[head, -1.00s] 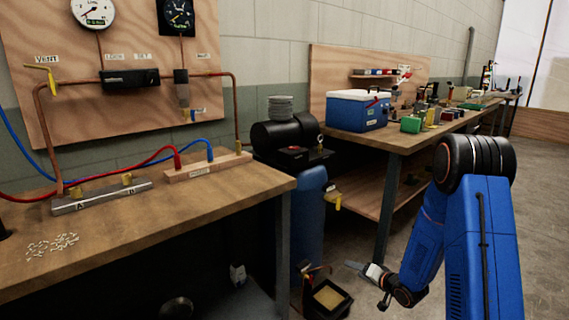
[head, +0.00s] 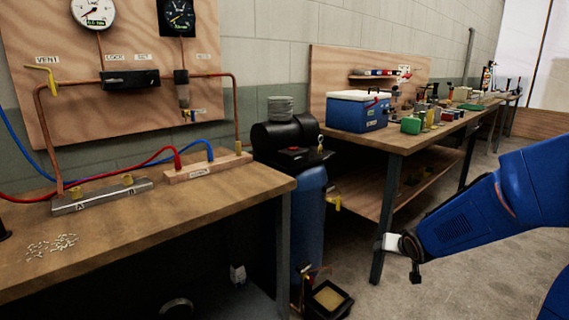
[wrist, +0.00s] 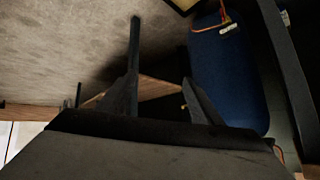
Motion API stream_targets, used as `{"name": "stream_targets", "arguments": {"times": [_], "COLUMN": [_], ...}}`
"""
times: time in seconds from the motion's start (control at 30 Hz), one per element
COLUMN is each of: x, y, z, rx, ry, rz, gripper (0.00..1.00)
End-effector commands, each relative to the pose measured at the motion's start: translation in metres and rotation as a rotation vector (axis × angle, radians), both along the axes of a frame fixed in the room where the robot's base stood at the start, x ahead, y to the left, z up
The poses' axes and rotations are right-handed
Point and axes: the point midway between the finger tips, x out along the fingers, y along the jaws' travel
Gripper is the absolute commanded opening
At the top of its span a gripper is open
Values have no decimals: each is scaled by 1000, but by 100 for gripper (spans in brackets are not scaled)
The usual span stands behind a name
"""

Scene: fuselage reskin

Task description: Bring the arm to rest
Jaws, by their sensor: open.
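My blue arm (head: 480,220) reaches in from the right edge of the head view, above the floor to the right of the near bench. My gripper is at its left end, in front of the leg of the far bench; its fingers are hard to make out there. In the wrist view my gripper (wrist: 162,62) shows two dark fingers spread apart with nothing between them. It is open and empty. It appears clear of the benches and of the blue tank (wrist: 228,75) behind it.
The near bench (head: 150,220) carries a metal block, hoses and small white bits. The blue tank and a black bin (head: 328,299) stand beside it. The far bench (head: 400,142) holds a blue cooler (head: 357,112) and several small items. The floor (head: 455,285) at right is clear.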

Motion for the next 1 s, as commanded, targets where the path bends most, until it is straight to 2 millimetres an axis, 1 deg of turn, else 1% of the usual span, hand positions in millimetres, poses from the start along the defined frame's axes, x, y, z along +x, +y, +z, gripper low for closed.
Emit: {"name": "stream_targets", "arguments": {"times": [0.03,0.2,0.37,0.5,0.57,0.73,1.0], "x": [-12,-55,-99,-141,-158,-212,-297], "y": [0,0,3,7,10,20,40], "z": [11,35,54,67,72,82,90], "rx": [-16,-63,-93,-108,-114,-119,-111], "ry": [7,64,121,172,194,257,353], "rz": [-3,-9,-6,6,15,50,136], "gripper": [59,59,59,59,59,59,59]}}
